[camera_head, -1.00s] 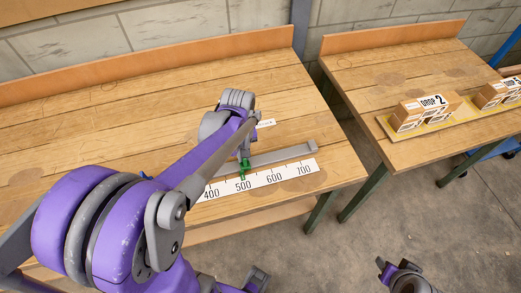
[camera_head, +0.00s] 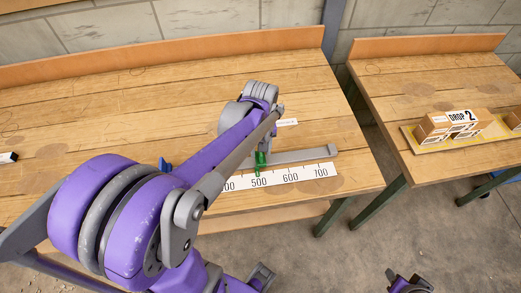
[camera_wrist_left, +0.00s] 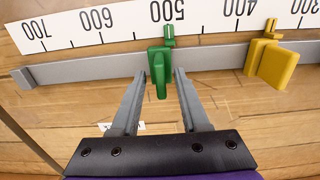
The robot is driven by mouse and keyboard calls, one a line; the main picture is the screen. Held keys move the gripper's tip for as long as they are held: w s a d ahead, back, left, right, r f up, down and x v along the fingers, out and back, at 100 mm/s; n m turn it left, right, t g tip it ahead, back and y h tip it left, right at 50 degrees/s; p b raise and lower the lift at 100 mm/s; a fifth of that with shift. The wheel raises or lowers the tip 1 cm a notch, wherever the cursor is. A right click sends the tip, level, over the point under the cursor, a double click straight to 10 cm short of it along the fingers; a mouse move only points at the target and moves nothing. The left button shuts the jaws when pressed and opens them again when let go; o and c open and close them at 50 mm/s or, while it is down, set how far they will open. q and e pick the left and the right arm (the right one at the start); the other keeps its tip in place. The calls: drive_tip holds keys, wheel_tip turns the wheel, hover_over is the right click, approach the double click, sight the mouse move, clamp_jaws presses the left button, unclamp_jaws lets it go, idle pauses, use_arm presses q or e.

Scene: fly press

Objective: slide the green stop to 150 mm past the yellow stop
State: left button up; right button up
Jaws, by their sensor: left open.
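The green stop (camera_wrist_left: 158,68) sits on the grey rail (camera_wrist_left: 95,68), its pointer close to the 500 mark of the white scale (camera_wrist_left: 130,22). It also shows in the head view (camera_head: 261,160). The yellow stop (camera_wrist_left: 276,62) is on the same rail, its pointer between 400 and 300. My left gripper (camera_wrist_left: 160,76) is open, with one finger on each side of the green stop's handle. In the head view my left arm hides the yellow stop. My right gripper (camera_head: 408,283) is partly in view at the bottom edge; its jaws are unclear.
The rail lies on a wooden bench (camera_head: 90,100). The rail past the green stop toward 700 is clear. A small blue piece (camera_head: 164,165) shows behind my arm. A second bench (camera_head: 400,95) with boxes marked DROP 2 (camera_head: 450,125) stands to the right across a gap.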

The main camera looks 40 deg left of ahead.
use_arm(q)
wheel_tip(320, 180, up, 10)
drive_tip(key=shift+f+p, duration=0.2)
drive_tip(key=shift+p, duration=0.2)
idle(0.3)
